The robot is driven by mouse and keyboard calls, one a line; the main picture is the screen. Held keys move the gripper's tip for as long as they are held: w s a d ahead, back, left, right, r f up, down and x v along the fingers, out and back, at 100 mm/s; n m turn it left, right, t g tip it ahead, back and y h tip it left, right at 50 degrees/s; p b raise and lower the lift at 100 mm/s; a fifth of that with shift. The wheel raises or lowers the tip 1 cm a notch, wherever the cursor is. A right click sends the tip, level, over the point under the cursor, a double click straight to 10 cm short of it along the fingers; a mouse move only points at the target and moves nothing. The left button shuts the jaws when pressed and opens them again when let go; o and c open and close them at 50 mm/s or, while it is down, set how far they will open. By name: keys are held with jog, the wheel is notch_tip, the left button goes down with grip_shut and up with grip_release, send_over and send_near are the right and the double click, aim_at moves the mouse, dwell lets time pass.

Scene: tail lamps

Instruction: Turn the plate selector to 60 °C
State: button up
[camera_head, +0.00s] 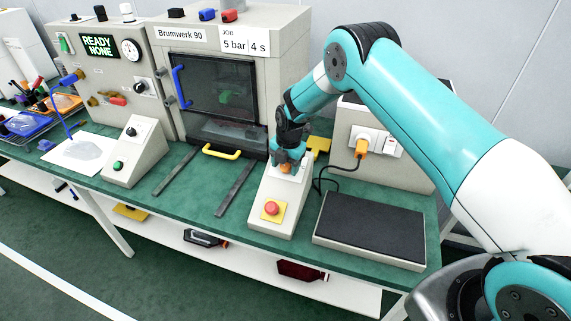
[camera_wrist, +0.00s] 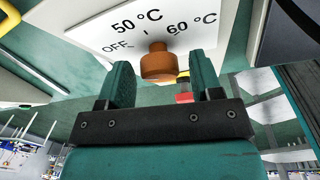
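The plate selector is an orange-brown knob (camera_wrist: 158,63) on a white panel (camera_wrist: 95,37) printed OFF, 50 °C and 60 °C. A short dark mark shows between knob and labels; I cannot tell for sure which setting the knob points to. In the wrist view my gripper (camera_wrist: 163,68) is open, with one finger on each side of the knob and visible gaps to both. In the head view my gripper (camera_head: 287,157) is above the upper part of the sloped selector box (camera_head: 289,218), and the knob is mostly hidden.
A red button (camera_head: 271,208) on a yellow base sits lower on the same box. A dark flat plate (camera_head: 371,228) lies to the right, with a socket housing (camera_head: 400,167) behind it. An oven-like machine (camera_head: 212,85) with a yellow handle (camera_head: 221,152) stands left.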

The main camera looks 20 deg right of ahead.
jog(key=c, duration=0.8)
jog(key=shift+o, duration=0.2)
